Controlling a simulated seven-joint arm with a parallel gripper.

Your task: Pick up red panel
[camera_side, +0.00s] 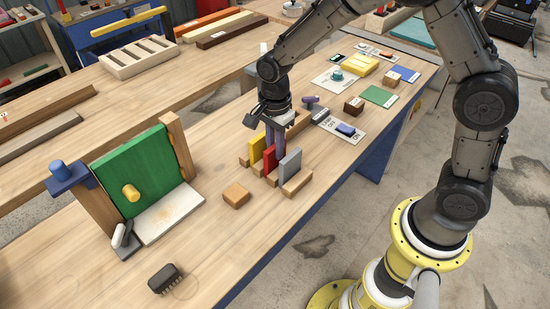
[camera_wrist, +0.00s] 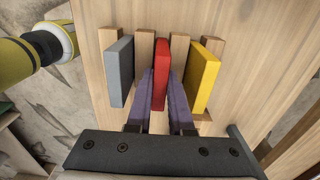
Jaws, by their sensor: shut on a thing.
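The red panel (camera_side: 269,160) stands upright in a slot of a wooden rack (camera_side: 297,186), between a yellow panel (camera_side: 257,150) and a grey panel (camera_side: 290,166). In the wrist view the red panel (camera_wrist: 160,75) is in the middle, with the grey panel (camera_wrist: 119,72) to its left and the yellow panel (camera_wrist: 204,76) to its right. My gripper (camera_wrist: 160,92) has its purple fingers on both sides of the red panel and is shut on it. In the side view my gripper (camera_side: 275,138) points down over the rack and hides part of the panels.
A wooden block (camera_side: 236,195) lies in front of the rack. A green board (camera_side: 146,170) stands between wooden posts at the left. A dark brush (camera_side: 166,278) lies near the front edge. A switch plate (camera_side: 345,130) and a green sheet (camera_side: 379,97) are at the right.

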